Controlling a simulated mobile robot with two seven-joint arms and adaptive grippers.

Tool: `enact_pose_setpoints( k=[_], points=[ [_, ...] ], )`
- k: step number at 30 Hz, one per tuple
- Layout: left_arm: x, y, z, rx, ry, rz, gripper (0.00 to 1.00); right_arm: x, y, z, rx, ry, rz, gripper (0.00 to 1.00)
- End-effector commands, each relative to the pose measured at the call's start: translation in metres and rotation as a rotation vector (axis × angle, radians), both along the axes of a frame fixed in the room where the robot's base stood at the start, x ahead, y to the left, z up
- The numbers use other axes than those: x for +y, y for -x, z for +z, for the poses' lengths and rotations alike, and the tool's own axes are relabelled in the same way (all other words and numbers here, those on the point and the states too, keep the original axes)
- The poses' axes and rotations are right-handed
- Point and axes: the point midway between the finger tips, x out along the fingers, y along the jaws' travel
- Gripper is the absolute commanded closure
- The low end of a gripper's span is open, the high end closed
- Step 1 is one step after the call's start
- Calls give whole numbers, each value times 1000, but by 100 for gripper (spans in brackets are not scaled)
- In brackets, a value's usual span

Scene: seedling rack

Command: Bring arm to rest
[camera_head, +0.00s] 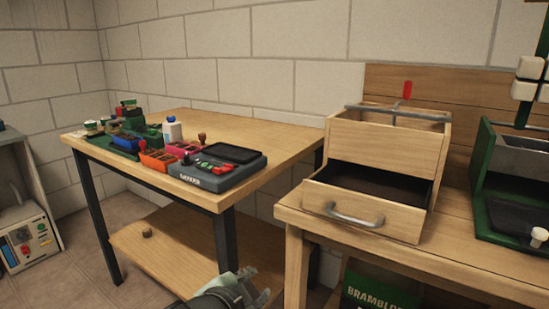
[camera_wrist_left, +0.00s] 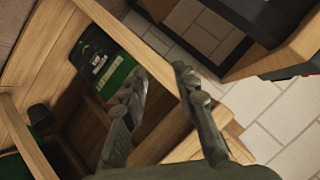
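My left gripper (camera_head: 255,284) is low at the bottom edge of the head view, in front of the gap between the two tables. Its fingers are apart with nothing between them, as the left wrist view (camera_wrist_left: 161,76) shows. It touches no object that I can see. My right gripper is in neither view.
The wooden workbench (camera_head: 296,216) on the right carries a box with an open drawer (camera_head: 370,215) jutting forward. A green bag (camera_head: 367,291) sits beneath it. The left table (camera_head: 270,140) holds several small trays, a bottle (camera_head: 172,132) and a dark scale-like device (camera_head: 218,175).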

Motion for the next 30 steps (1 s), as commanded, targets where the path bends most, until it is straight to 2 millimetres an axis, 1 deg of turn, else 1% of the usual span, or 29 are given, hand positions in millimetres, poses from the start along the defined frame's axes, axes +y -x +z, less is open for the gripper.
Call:
enact_pose_setpoints(
  k=[1,2,3,4,5,6,8,9,11,12,15,18,21,24,30],
  points=[
    [21,5,-37,92,41,84,71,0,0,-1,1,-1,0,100],
    [34,9,-56,138,63,134,71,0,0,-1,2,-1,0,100],
    [51,15,-81,197,88,197,71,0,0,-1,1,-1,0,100],
    [64,22,-99,239,105,246,71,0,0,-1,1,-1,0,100],
    [77,29,-117,279,119,292,71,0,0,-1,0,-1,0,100],
    [94,40,-141,332,136,355,71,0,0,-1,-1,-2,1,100],
    [119,60,-174,406,156,446,71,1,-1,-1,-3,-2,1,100],
    [134,76,-195,451,167,504,71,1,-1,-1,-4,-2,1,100],
    [158,101,-224,515,177,589,71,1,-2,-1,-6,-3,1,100],
    [172,117,-240,552,182,642,71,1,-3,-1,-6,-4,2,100],
    [202,156,-272,627,185,753,71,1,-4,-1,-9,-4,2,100],
    [222,186,-292,675,184,829,71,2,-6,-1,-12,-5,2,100],
    [233,203,-302,700,185,872,71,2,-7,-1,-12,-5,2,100],
    [237,209,-306,709,184,888,71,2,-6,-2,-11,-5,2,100],
    [237,209,-306,708,183,888,71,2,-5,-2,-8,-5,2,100]
  ],
)
